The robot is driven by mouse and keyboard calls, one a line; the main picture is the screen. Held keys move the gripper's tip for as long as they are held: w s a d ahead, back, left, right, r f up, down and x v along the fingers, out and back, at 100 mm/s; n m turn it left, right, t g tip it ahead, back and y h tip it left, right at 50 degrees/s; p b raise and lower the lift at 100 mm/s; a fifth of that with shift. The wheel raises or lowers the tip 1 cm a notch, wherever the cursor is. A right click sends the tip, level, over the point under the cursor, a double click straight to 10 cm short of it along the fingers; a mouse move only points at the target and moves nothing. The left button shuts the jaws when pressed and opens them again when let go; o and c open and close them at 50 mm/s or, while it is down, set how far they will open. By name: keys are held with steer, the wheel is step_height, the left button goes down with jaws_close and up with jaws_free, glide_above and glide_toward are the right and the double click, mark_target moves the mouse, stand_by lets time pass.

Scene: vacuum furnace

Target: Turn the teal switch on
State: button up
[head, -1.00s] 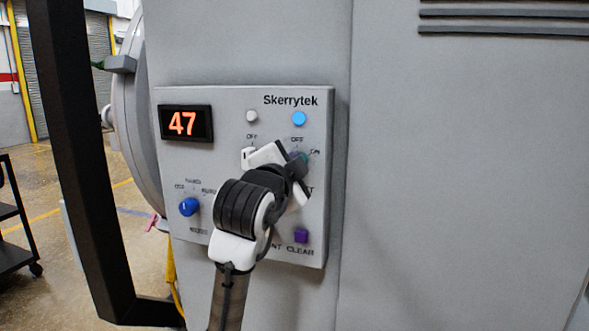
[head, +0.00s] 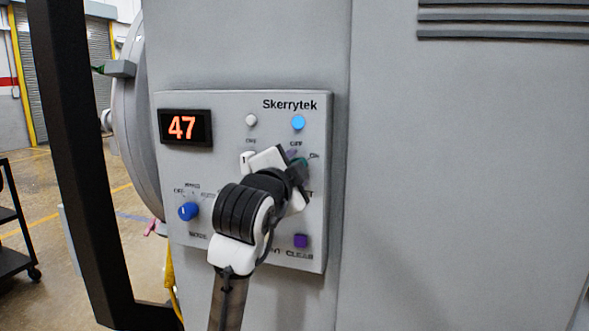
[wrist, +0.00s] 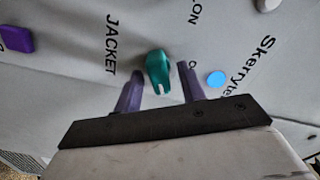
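The teal switch (wrist: 158,72) is a small knob on the grey control panel (head: 235,105). In the wrist view it shows between the two purple fingers of my gripper (wrist: 160,70). The fingers are apart, one on each side, with gaps to the switch; whether the tips reach its depth is unclear. In the head view my gripper (head: 297,159) is at the panel's right side and covers most of the teal switch (head: 303,161).
A bright blue round light (head: 298,122) is above the teal switch, with a white one (head: 251,120) to its left. A white switch (head: 247,161), a blue knob (head: 188,211) and a purple button (head: 301,241) are nearby. The display (head: 185,127) reads 47.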

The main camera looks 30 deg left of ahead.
steer(key=b+v, duration=0.3)
steer(key=v, duration=1.1)
steer(key=shift+w+r, duration=0.15)
